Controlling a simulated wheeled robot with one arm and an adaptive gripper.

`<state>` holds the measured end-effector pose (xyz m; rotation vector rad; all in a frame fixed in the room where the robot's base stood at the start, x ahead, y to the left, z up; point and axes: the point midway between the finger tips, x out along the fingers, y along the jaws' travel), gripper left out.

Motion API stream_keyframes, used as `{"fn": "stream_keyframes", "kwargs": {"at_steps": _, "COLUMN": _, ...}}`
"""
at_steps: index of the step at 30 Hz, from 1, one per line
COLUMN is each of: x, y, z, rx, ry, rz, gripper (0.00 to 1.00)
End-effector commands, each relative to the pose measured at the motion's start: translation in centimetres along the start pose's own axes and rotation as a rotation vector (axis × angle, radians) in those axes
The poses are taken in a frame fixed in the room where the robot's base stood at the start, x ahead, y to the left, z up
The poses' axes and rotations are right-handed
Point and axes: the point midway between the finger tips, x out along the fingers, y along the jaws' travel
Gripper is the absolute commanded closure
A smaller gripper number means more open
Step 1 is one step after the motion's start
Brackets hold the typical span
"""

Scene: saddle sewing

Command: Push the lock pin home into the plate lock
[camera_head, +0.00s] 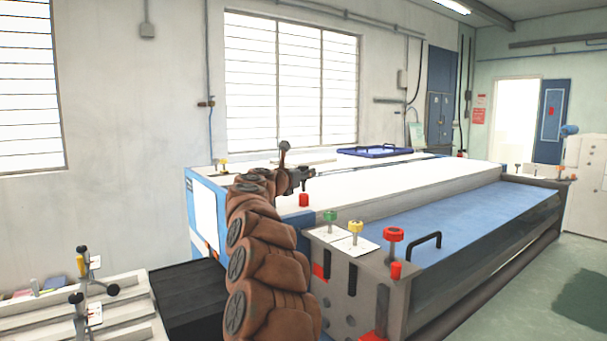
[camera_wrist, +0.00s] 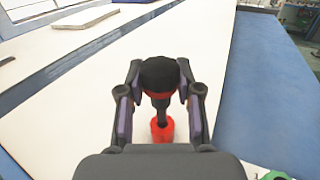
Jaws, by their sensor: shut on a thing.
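The lock pin has a round black knob (camera_wrist: 158,73) with an orange-red band under it and a dark stem. My gripper (camera_wrist: 159,84) is shut on the pin, with one finger on each side of the knob. In the head view my gripper (camera_head: 303,178) is above the red cylinder (camera_head: 304,200). My arm hides part of this area, and the pin is not clear there.
The long white table (camera_head: 390,183) has a blue strip (camera_head: 480,220) beside it. Green (camera_head: 330,216), yellow (camera_head: 355,227) and red (camera_head: 393,235) knobs and a black handle (camera_head: 425,243) stand on the near end. A blue tray (camera_head: 374,151) lies farther back.

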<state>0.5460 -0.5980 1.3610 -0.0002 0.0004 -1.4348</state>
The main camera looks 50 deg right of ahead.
Motion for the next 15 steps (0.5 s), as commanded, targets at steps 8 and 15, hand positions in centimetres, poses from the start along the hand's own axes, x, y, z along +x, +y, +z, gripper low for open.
{"fn": "stream_keyframes", "kwargs": {"at_steps": 8, "x": -0.01, "y": 0.02, "z": -0.57, "rx": 0.000, "ry": 0.000, "rz": 0.000, "gripper": 1.00}}
{"fn": "stream_keyframes", "kwargs": {"at_steps": 15, "x": -0.02, "y": 0.02, "z": -0.97, "rx": 0.000, "ry": 0.000, "rz": 0.001, "gripper": 1.00}}
